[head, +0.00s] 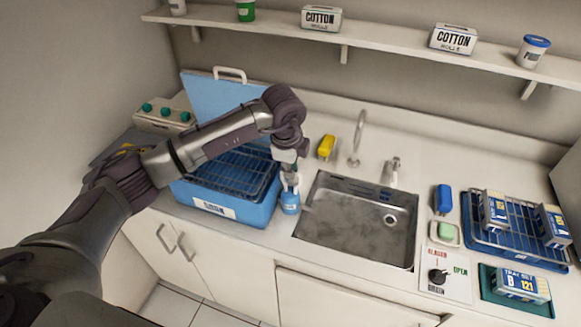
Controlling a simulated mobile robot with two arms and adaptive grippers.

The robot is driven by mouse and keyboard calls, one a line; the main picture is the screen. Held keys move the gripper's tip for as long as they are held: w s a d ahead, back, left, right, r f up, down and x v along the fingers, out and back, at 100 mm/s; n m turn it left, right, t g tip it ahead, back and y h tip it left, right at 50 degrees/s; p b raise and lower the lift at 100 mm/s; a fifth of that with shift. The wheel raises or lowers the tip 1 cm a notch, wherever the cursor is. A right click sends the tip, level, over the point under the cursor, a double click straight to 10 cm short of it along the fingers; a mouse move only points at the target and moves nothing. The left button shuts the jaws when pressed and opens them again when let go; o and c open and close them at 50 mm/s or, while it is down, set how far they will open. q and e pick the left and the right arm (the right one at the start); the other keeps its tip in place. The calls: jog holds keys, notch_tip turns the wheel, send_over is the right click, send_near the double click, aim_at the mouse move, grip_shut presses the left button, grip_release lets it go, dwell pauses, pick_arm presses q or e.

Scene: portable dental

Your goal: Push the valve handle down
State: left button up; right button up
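My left arm reaches in from the left, over the blue tub (262,215). My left gripper (290,184) points down at the tub's front right corner. Its fingertips are right above or against a small blue fitting (290,204), which has a short pale spout-like part on its right. This may be the valve handle; it is too small to be sure. I cannot tell whether the fingers hold it. A black knob (438,276) sits on a white panel (446,290) marked closed and open, right of the sink. My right gripper is not in view.
A metal sink (345,252) with a tall faucet (358,140) lies right of the tub. A yellow item (326,147) stands behind the sink. A blue wire rack (475,240) with boxes and a green tray (540,307) are at right. A shelf (385,36) runs above.

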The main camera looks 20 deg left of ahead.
pick_arm(q)
jog(key=o, duration=0.4)
jog(key=shift+f, duration=0.2)
jog(key=shift+r, duration=0.1)
notch_tip(320, 180, up, 12)
jog(key=s, duration=0.2)
jog(key=shift+s+f, duration=0.15)
jog(key=shift+f, duration=0.05)
